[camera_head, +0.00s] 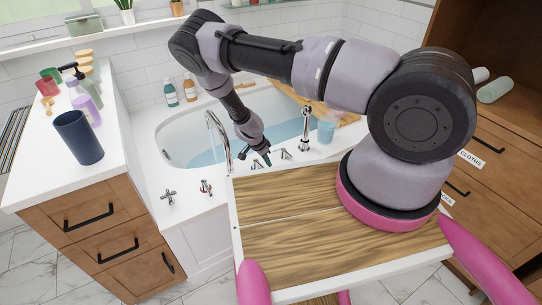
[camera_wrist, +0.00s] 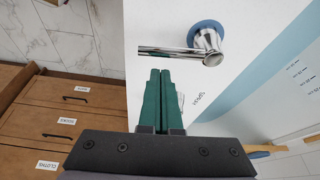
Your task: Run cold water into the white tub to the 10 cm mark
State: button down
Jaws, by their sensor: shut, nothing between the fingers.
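The white tub (camera_head: 178,130) holds pale blue water (camera_head: 205,158); in the wrist view the water (camera_wrist: 262,82) lies right of the white rim. Small dark level marks (camera_wrist: 297,72) show on the tub's inner wall, too small to read surely. A chrome lever tap with a blue ring (camera_wrist: 207,38) stands on the rim in the wrist view. My gripper (camera_wrist: 160,72) has dark green fingers, shut and empty, with tips just below the lever and apart from it in the picture. In the head view my gripper (camera_head: 264,160) is over the near rim. A tall curved chrome spout (camera_head: 218,140) stands left of it.
A red-marked tap (camera_head: 206,187) and a cross-handled tap (camera_head: 168,196) stand on the left rim. Another chrome fitting (camera_head: 305,130) and a blue cup (camera_head: 326,130) are right of my gripper. Bottles line the back rim. A counter with a dark cup (camera_head: 78,138) is left.

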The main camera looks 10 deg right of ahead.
jog(key=shift+s+a+f, duration=0.15)
jog(key=shift+s+a, duration=0.05)
jog(key=shift+a, duration=0.2)
jog(key=shift+s+a+f, duration=0.1)
jog(key=shift+s+a, duration=0.2)
jog(key=shift+a, duration=0.45)
jog(key=d, duration=0.1)
jog(key=w+d+r, duration=0.1)
jog(key=d, duration=0.2)
jog(key=shift+w+r, duration=0.2)
jog(key=shift+r, duration=0.05)
jog(key=v, duration=0.9)
jog(key=shift+a+r, duration=0.15)
jog(key=shift+a, duration=0.05)
